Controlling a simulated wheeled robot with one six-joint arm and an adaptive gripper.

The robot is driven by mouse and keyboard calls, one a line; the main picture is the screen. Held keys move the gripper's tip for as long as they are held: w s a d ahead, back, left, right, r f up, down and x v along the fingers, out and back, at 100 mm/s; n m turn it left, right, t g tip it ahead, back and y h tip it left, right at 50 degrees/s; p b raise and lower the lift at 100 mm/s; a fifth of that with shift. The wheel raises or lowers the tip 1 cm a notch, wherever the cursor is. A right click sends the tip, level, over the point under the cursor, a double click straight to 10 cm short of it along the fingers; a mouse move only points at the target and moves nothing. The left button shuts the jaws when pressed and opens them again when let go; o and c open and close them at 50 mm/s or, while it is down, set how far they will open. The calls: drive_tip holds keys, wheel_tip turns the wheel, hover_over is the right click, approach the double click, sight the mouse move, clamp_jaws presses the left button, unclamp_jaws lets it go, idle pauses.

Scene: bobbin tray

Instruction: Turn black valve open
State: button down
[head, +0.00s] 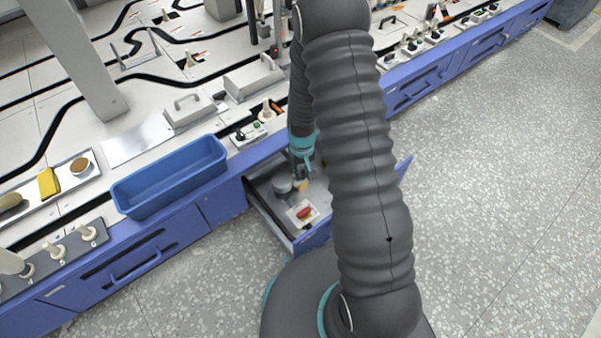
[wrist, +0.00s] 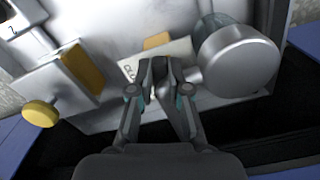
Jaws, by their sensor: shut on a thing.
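I cannot tell for certain whether this is the black valve, and no other black valve stands out. A silver cylinder (wrist: 240,62) is close on the right. In the head view my gripper (head: 299,171) reaches down into an open drawer (head: 281,229), beside a grey round part (head: 282,186).
A yellow knob (wrist: 40,113) sticks out at the left of the wrist view. In the drawer, a red piece (head: 305,213) lies on a pale plate. A blue bin (head: 170,178) stands on the bench to the left. The floor at the right is clear.

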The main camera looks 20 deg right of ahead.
sight(303, 173)
drive_tip(key=shift+d+n+b, duration=0.15)
drive_tip(key=shift+n+b, duration=0.2)
drive_tip(key=shift+n, duration=1.65)
drive_tip(key=c, duration=1.1)
unclamp_jaws()
drive_tip(key=shift+r, duration=0.15)
wheel_tip(303, 173, up, 12)
drive_tip(key=shift+f, duration=0.15)
